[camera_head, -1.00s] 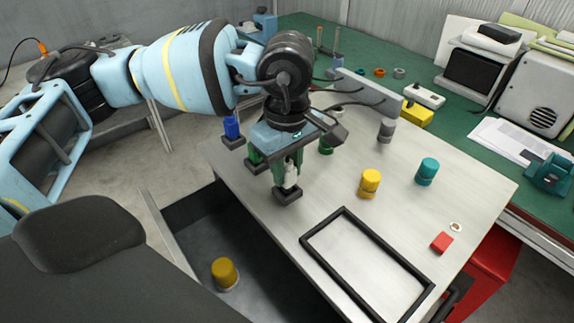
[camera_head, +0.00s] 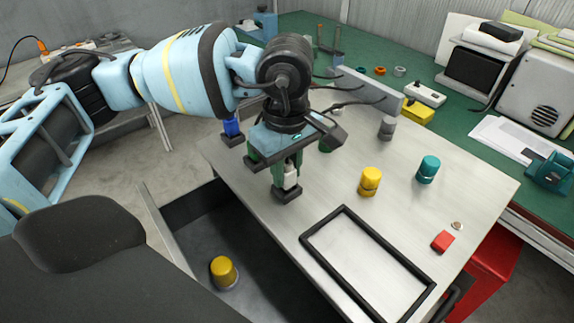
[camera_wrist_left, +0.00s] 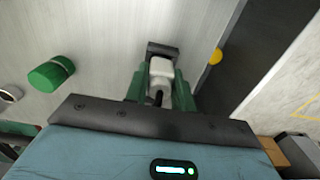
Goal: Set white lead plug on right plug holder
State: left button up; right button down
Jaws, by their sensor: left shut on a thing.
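The white lead plug (camera_head: 290,181) is upright between the green fingers of my left gripper (camera_head: 287,174), which is shut on it. It also shows pale between the fingers in the left wrist view (camera_wrist_left: 161,72). Directly under it is the dark right plug holder (camera_head: 287,194), at the table's left edge; the holder also shows beyond the plug in the wrist view (camera_wrist_left: 162,47). The plug's lower end is at or just over the holder; I cannot tell if it is fully seated. My right gripper is not in view.
A blue plug (camera_head: 231,127) stands in another holder up the same edge; the holder between is partly hidden by my gripper. Yellow (camera_head: 370,181), teal (camera_head: 428,169) and grey (camera_head: 387,128) cylinders stand on the table (camera_head: 330,190). A black frame (camera_head: 385,247) lies in front.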

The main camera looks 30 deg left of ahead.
aim_at(286, 168)
pick_arm(q)
jog(key=shift+f, duration=0.15)
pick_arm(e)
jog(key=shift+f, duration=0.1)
pick_arm(q)
jog(key=o, duration=0.7)
